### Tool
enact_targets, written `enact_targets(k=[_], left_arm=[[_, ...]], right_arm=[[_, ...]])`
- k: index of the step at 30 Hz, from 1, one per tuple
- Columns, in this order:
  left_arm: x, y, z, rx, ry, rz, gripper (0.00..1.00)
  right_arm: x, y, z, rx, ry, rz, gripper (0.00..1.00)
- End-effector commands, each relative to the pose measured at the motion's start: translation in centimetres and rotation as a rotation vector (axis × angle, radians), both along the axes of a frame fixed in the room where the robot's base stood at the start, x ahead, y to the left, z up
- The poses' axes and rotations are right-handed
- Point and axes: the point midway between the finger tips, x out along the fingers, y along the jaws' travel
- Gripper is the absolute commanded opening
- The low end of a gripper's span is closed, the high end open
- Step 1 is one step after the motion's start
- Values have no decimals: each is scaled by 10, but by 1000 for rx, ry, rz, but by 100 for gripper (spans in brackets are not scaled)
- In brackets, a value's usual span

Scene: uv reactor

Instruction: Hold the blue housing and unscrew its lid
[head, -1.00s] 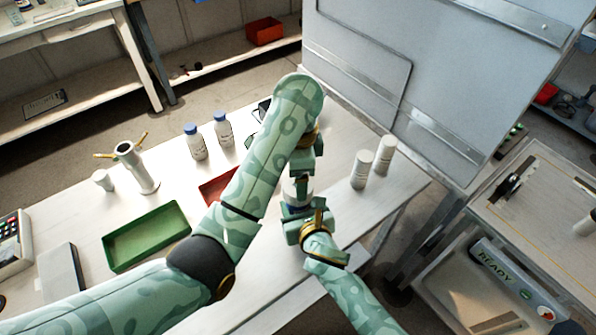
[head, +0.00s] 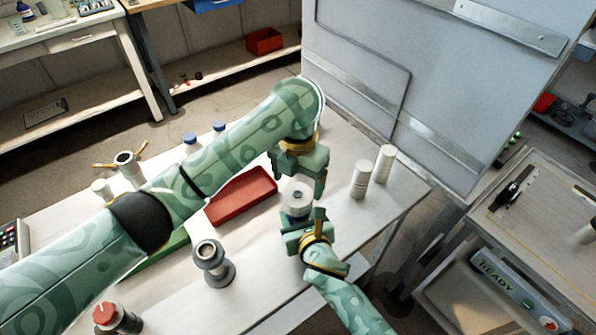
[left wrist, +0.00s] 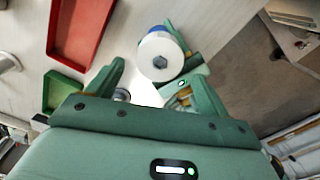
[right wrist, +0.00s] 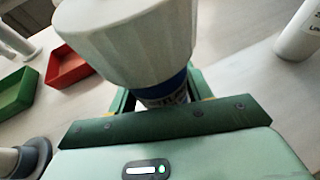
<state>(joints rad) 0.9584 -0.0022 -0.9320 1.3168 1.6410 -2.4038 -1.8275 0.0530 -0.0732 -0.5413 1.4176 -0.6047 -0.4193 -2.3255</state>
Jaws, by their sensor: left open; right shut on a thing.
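The blue housing (right wrist: 168,90) stands in my right gripper (head: 303,222), whose fingers are shut on its sides. Its wide white ribbed lid (right wrist: 130,35) sits on top of it. The lid shows from above in the head view (head: 297,193) and as a white disc with a dark hexagonal centre in the left wrist view (left wrist: 160,57). My left gripper (head: 300,172) is open and empty, close behind the lid in the head view. In the left wrist view the lid lies beyond its spread fingers, not gripped. Most of the housing is hidden by the lid and right gripper.
A red tray (head: 240,196) and a partly hidden green tray (head: 150,247) lie left of the housing. A grey flanged fitting (head: 212,262) stands in front. Two white cylinders (head: 360,180) stand to the right. A red-topped part (head: 112,317) is at bottom left.

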Motion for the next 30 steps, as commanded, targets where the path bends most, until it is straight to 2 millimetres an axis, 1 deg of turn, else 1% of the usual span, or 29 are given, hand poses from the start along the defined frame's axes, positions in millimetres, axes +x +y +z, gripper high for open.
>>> enact_targets(k=[1,3,9,13,21,23,24,26,30], left_arm=[[-2,-1,-9,0,5,1,79],[-1,0,-22,0,5,3,79],[-1,0,-51,0,4,5,79],[0,0,-59,0,0,4,79],[0,0,-60,0,-1,3,79],[0,0,-60,0,-1,4,63],[0,0,-60,0,-1,4,52],[0,0,-60,0,-1,4,35],[0,0,-60,0,-1,23,34]], right_arm=[[0,0,0,0,0,0,0],[0,0,0,0,0,0,0],[0,0,0,0,0,0,0],[0,0,0,0,0,0,0],[0,0,0,0,0,0,0],[0,0,0,0,0,0,0],[0,0,0,0,0,0,0],[0,0,0,0,0,0,0],[0,0,0,0,0,0,0]])
